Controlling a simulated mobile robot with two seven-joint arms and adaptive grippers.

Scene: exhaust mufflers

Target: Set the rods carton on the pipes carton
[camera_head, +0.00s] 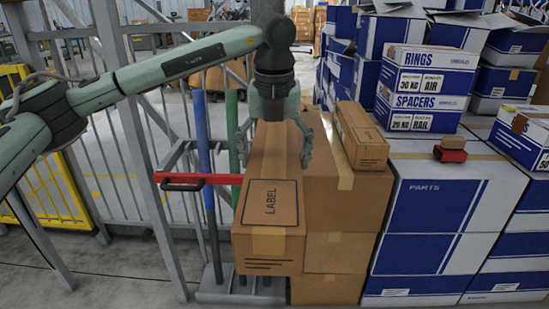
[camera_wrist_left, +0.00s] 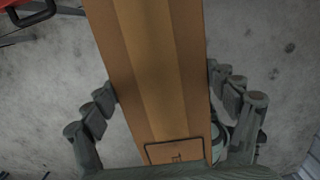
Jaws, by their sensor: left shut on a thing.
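My left gripper (camera_head: 275,142) points down and is shut across a long brown carton with a LABEL panel (camera_head: 268,203). The carton lies level, its printed end toward me, left of a brown carton stack. In the left wrist view this carton (camera_wrist_left: 155,60) runs between the fingers of the gripper (camera_wrist_left: 162,80), with floor on both sides. A narrower long brown carton (camera_head: 372,150) lies on top of the stack. No rods or pipes wording is legible, so I cannot tell the two names from print. My right gripper is not in view.
The brown carton stack (camera_head: 335,252) stands beside blue and white PARTS cartons (camera_head: 440,205). A red and black item (camera_head: 450,151) lies on those.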

